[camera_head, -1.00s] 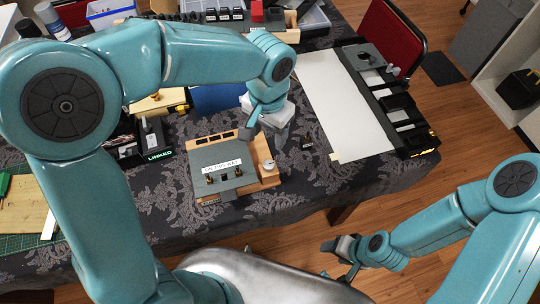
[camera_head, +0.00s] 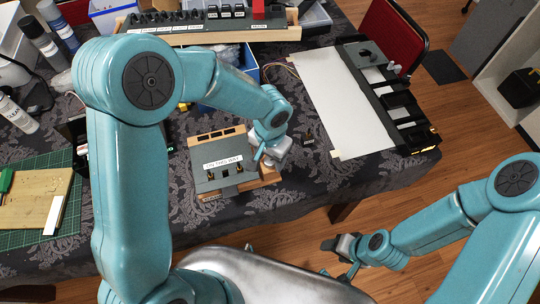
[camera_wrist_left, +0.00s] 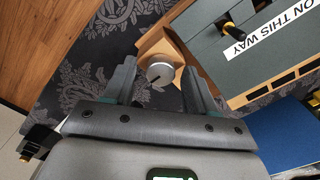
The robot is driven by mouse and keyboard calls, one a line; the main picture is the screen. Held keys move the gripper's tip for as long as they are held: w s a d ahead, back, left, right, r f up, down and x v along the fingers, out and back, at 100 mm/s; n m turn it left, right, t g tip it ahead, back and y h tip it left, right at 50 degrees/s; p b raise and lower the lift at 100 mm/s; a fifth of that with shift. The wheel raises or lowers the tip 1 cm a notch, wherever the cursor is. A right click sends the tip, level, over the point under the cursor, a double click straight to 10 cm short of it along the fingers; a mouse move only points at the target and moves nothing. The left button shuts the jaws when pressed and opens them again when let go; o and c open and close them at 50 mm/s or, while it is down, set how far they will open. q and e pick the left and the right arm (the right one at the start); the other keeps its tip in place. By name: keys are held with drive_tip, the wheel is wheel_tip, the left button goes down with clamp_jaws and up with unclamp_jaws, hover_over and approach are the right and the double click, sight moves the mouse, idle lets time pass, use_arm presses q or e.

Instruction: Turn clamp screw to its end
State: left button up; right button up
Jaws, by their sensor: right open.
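The clamp screw appears as a round silver knob (camera_wrist_left: 159,74) on a small wooden block (camera_wrist_left: 158,45) beside the grey-topped wooden panel box. In the left wrist view the knob lies between the two fingers of my left gripper (camera_wrist_left: 158,68), with gaps on both sides. That gripper is open and empty. In the head view my left gripper (camera_head: 266,157) is over the right side of the panel box (camera_head: 216,180) and largely hides the knob. My right gripper (camera_head: 340,257) is open and empty, off the table at lower right.
A long white sheet (camera_head: 335,100) and a dark panel (camera_head: 400,105) lie right of the box. A green mat with a wooden board (camera_head: 30,200) is at left. A panel with a row of switches (camera_head: 210,25) stands at the back. Patterned cloth in front is clear.

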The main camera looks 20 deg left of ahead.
use_arm(q)
drive_tip(key=c, duration=0.9)
drive_tip(key=shift+o, duration=0.2)
drive_tip(key=shift+f+n+b, duration=0.15)
drive_tip(key=shift+n+b, duration=0.25)
drive_tip(key=shift+b, duration=0.35)
drive_tip(key=n+b, duration=0.4)
drive_tip(key=b, duration=0.1)
drive_tip(key=shift+f+n+b, duration=0.1)
drive_tip(key=shift+n+b, duration=0.2)
drive_tip(key=shift+n, duration=0.1)
drive_tip(key=n+b, duration=0.2)
drive_tip(key=shift+n, duration=0.4)
drive_tip(key=n+b, duration=0.2)
drive_tip(key=n, duration=0.1)
drive_tip(key=shift+n, duration=0.3)
drive_tip(key=n+b, duration=0.1)
drive_tip(key=n, duration=0.2)
drive_tip(key=shift+a+r+b, duration=0.1)
drive_tip(key=shift+r+b, duration=0.1)
drive_tip(key=shift+b, duration=0.15)
drive_tip(key=shift+n+b, duration=0.4)
drive_tip(key=shift+n, duration=1)
drive_tip(key=shift+r, duration=0.1)
